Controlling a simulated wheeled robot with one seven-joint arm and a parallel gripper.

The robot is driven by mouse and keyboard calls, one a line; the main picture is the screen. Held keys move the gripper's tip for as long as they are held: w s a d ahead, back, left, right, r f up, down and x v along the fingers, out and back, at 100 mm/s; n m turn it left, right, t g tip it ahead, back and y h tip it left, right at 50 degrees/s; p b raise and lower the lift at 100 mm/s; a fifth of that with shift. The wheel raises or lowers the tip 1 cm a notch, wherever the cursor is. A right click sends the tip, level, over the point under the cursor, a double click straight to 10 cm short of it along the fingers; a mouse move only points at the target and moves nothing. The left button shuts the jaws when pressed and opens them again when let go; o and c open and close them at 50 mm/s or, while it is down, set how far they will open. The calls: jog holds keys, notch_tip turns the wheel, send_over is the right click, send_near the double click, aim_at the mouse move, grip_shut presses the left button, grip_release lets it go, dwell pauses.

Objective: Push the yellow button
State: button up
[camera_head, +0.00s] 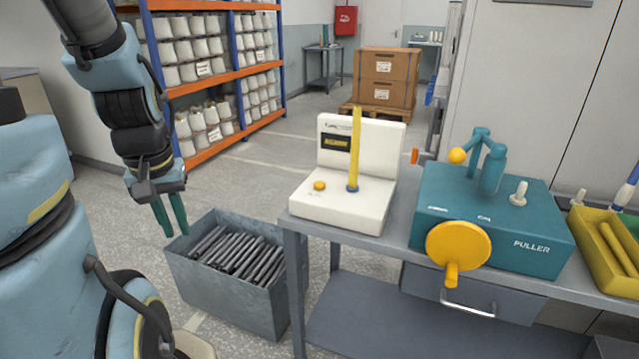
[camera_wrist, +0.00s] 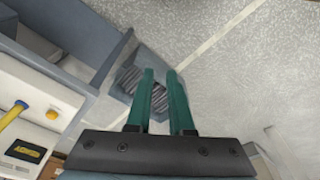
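The yellow button (camera_head: 319,186) is a small round cap on the base of a white machine (camera_head: 338,209), left of the machine's upright yellow rod (camera_head: 356,150). The machine stands at the left end of the grey bench. In the wrist view the yellow button (camera_wrist: 52,114) shows at the left edge, apart from the fingers. My gripper (camera_head: 172,225) hangs pointing down, left of the bench and near the grey bin, away from the button. Its two green fingers (camera_wrist: 161,85) are apart, with nothing between them that I can see as held.
A grey metal bin (camera_head: 230,298) full of dark rods stands on the floor left of the bench (camera_head: 400,250). A teal puller machine (camera_head: 500,215) with a yellow handwheel stands right of the white machine. A yellow tray (camera_head: 600,262) is farther right. Shelving (camera_head: 215,75) with white bobbins stands behind.

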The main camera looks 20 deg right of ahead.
grip_shut()
dwell(1.4)
